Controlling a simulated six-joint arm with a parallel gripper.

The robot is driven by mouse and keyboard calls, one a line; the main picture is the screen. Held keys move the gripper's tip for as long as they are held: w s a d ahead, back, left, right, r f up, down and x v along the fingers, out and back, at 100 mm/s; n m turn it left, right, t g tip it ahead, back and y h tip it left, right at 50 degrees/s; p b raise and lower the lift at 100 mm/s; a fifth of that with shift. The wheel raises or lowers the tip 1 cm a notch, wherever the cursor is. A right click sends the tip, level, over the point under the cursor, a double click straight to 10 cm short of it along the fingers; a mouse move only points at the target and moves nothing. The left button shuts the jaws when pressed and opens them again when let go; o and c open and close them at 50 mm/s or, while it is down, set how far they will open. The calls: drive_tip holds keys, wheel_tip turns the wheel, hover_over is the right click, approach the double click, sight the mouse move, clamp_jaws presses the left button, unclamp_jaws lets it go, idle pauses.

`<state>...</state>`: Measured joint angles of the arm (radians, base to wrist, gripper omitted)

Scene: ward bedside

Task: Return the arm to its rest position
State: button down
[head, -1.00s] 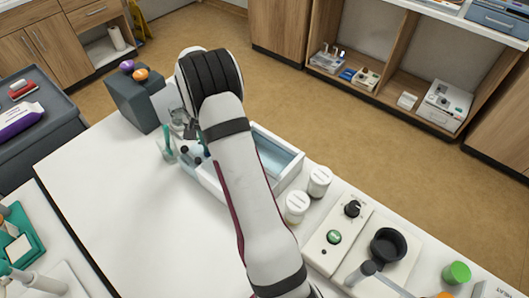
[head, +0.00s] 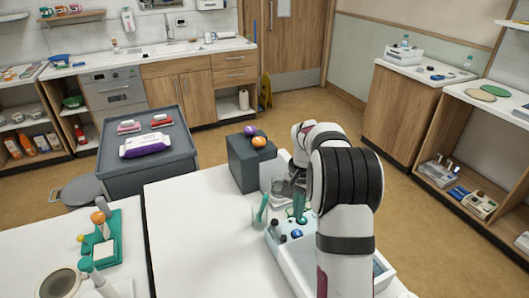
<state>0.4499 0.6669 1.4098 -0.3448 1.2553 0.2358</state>
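My arm rises from the bottom of the head view, bends at a black ribbed joint, and reaches over the white table (head: 195,240). My gripper (head: 287,187) points down beyond the joint, above the far end of a white open box (head: 300,277). The arm partly hides the gripper, and its fingers are too small and dark to tell whether they are open or shut. A clear cup with a green-handled item (head: 262,207) stands left of the gripper. A green item (head: 299,206) and a dark blue round-topped item (head: 296,234) show below it, at the box.
A grey cart (head: 150,165) holds a purple-and-white pack (head: 145,146). A green holder (head: 100,245) is at left. The table's middle is clear.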

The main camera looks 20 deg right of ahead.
drive_tip(key=s+a+r+n, duration=0.2)
drive_tip(key=s+a+r, duration=0.45)
drive_tip(key=a, duration=0.35)
drive_tip(key=s+a+n, duration=0.1)
drive_tip(key=s+a, duration=0.3)
drive_tip(key=s, duration=0.3)
drive_tip(key=s+a+n+y, duration=0.1)
drive_tip(key=s+a, duration=0.4)
drive_tip(key=s, duration=0.3)
drive_tip(key=s+a+r+n, duration=0.1)
drive_tip(key=s+a, duration=0.3)
drive_tip(key=s, duration=0.4)
drive_tip(key=shift+a+n+y, duration=0.4)
drive_tip(key=shift+n, duration=0.2)
drive_tip(key=shift+w, duration=0.1)
